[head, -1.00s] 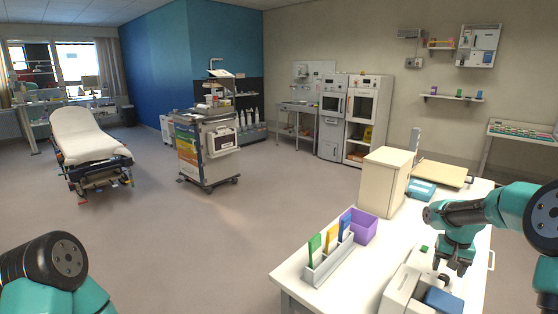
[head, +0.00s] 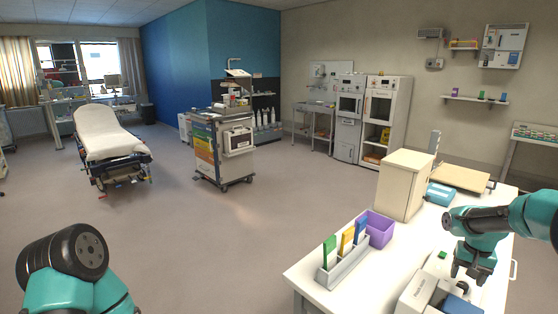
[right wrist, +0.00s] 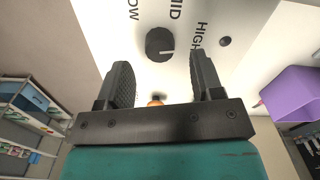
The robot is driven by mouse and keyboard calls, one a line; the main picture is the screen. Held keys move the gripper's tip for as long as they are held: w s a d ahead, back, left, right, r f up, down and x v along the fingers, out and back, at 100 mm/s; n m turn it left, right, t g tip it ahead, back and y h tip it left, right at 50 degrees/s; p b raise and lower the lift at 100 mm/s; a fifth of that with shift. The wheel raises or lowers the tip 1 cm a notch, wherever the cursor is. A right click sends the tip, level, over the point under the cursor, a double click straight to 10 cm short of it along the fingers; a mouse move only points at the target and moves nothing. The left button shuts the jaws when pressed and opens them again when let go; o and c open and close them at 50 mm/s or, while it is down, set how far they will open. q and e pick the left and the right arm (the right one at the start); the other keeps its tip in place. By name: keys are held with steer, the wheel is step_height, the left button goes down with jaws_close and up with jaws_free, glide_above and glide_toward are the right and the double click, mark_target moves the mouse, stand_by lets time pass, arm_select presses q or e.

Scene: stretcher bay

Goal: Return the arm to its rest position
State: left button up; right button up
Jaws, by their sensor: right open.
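My right gripper (head: 472,276) hangs over the right part of the white table (head: 385,275). In the right wrist view its two dark fingers (right wrist: 160,85) stand wide apart with nothing held between them. Beyond the fingers is a white panel (right wrist: 205,50) with a dark round knob (right wrist: 160,44) and the words MID and HIGH, with another word partly cut off. The knob appears apart from the fingers. A small orange round part shows between the finger bases. My left arm shows only as a link at the bottom left of the head view; its gripper is out of frame.
A cart (head: 205,150) and a stretcher (head: 100,135) stand across open floor.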

mark_target(463, 284)
step_height(463, 284, up, 14)
steer(key=f, duration=0.1)
step_height(463, 284, down, 17)
steer(key=shift+r, duration=0.1)
steer(key=n, duration=0.4)
steer(key=shift+n, duration=2.7)
